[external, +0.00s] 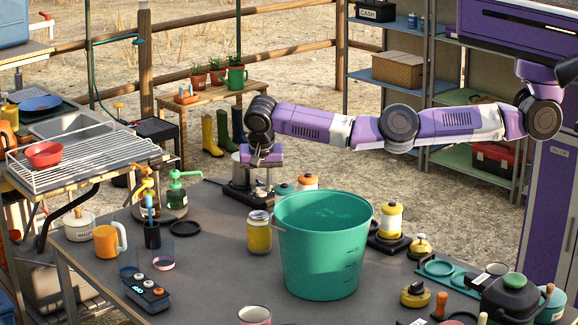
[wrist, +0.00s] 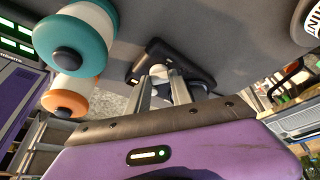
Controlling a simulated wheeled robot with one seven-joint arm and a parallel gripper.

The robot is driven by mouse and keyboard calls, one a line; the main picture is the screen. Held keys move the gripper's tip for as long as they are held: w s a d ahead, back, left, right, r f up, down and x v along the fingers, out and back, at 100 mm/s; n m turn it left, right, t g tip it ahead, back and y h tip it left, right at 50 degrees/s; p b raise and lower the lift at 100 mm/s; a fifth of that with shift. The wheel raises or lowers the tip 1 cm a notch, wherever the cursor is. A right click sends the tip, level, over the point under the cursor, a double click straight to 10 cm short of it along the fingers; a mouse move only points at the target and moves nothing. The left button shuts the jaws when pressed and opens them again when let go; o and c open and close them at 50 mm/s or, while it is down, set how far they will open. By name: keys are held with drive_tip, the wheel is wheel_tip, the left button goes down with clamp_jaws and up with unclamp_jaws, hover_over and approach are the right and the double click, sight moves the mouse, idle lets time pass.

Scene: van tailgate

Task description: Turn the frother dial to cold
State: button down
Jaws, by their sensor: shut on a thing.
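The frother (external: 240,198) stands near the far edge of the grey table, with a dark base and a metallic jug, partly hidden by my gripper. In the wrist view its dark base (wrist: 195,66) shows beyond my fingers. My gripper (external: 261,186) points down at the frother's right side. In the wrist view my gripper (wrist: 162,86) has its two metal fingers around a small pale rounded part, which appears to be the dial (wrist: 159,71). The fingers are shut on it. Its cold mark and its setting cannot be read.
Jars with teal (external: 284,189) and orange (external: 307,181) lids stand close to the right of my gripper. A large teal bucket (external: 322,250) and a yellow can (external: 259,232) stand nearer the camera. A dark disc (external: 202,197) lies left of the frother, with some bare table around it.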

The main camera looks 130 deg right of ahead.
drive_tip(key=c, duration=1.1)
unclamp_jaws()
drive_tip(key=shift+c, duration=0.2)
drive_tip(key=shift+a+r+n+p, duration=0.1)
drive_tip(key=shift+n+p, duration=0.2)
drive_tip(key=shift+p, duration=0.2)
